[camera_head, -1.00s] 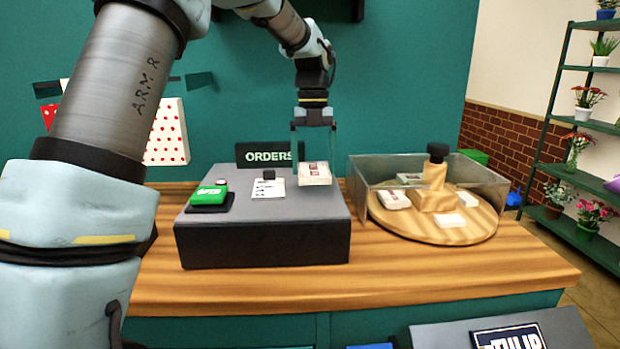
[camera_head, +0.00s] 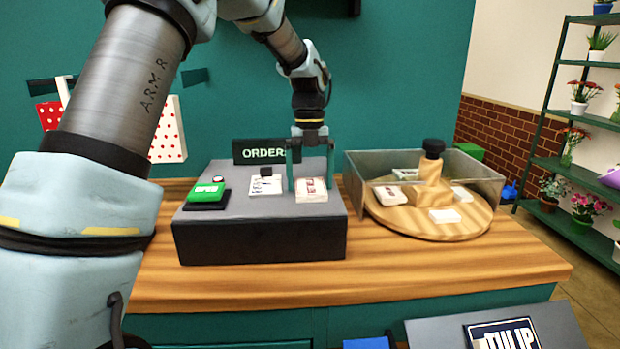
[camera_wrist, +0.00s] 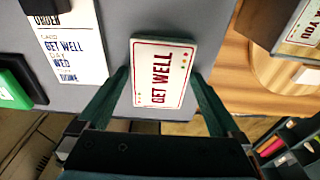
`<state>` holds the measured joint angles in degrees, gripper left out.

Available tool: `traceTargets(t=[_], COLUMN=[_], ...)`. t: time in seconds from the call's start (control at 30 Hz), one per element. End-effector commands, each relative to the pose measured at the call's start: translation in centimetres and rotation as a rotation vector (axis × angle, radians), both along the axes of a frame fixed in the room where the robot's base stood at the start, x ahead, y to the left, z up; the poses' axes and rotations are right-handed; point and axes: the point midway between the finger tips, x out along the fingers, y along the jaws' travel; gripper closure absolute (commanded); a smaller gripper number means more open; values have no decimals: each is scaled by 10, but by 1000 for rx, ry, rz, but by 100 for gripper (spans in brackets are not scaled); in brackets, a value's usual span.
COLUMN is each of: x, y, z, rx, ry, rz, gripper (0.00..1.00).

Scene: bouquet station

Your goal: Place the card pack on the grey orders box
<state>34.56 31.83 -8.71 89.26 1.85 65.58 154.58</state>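The card pack (camera_head: 311,190) is a white block with red print, marked GET WELL in the wrist view (camera_wrist: 163,73). It is at the right part of the grey orders box (camera_head: 225,228), low at the top surface and seemingly touching it. My gripper (camera_head: 310,178) points down over the box, with one finger on each side of the pack. In the wrist view the fingertips (camera_wrist: 161,72) lie close against its two sides, so it looks shut on the pack. The pack's underside is hidden.
An order slip (camera_head: 266,185) reading GET WELL and a green block on a black pad (camera_head: 207,195) are on the box, left of the pack. An ORDERS sign (camera_head: 262,151) stands behind. A round wooden turntable (camera_head: 445,232) with more packs and clear walls is to the right.

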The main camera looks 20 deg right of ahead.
Motion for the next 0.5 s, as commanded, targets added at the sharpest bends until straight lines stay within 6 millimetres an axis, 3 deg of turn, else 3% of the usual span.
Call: traceTargets(t=[0.27, 0.5], x=[1, 7], y=[-1, -3], z=[7, 50], rx=[-3, -5], ry=[-3, -5], rz=[0, 1], gripper=[0, 0])
